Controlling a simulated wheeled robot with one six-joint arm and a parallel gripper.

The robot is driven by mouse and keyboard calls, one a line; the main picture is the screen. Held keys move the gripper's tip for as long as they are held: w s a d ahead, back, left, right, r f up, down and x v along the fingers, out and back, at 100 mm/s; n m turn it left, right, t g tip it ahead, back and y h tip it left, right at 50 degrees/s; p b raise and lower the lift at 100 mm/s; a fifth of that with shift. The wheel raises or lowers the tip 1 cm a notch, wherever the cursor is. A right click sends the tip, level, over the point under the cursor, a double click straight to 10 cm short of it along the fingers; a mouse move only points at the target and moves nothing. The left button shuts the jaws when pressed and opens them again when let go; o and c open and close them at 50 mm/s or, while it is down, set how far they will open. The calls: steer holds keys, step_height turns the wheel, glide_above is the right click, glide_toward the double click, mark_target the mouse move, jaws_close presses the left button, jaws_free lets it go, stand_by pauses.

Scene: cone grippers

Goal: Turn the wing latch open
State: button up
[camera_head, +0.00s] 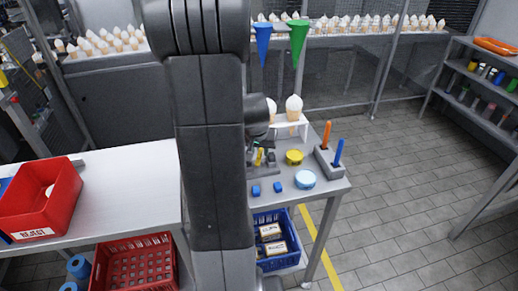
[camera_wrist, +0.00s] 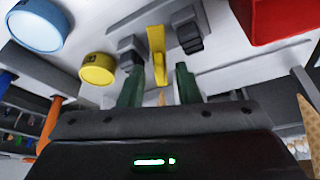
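The yellow wing latch (camera_wrist: 157,52) lies between two dark blocks on a grey plate in the wrist view. In the head view the latch (camera_head: 259,157) is a small yellow piece on the white worktable, partly hidden by my arm. My gripper (camera_wrist: 158,88) is open, with its two green fingers apart. The fingers point toward the latch, one on each side, with gaps visible between them and it. I cannot tell the remaining distance in depth. In the head view, my gripper is mostly hidden behind my arm.
A yellow round tin (camera_head: 294,157), a light blue disc (camera_head: 305,179) and a block with orange and blue sticks (camera_head: 328,162) stand right of the latch. Cones stand in a white rack (camera_head: 290,125) behind. A red reject bin (camera_head: 58,205) is at left.

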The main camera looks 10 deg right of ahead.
jaws_close()
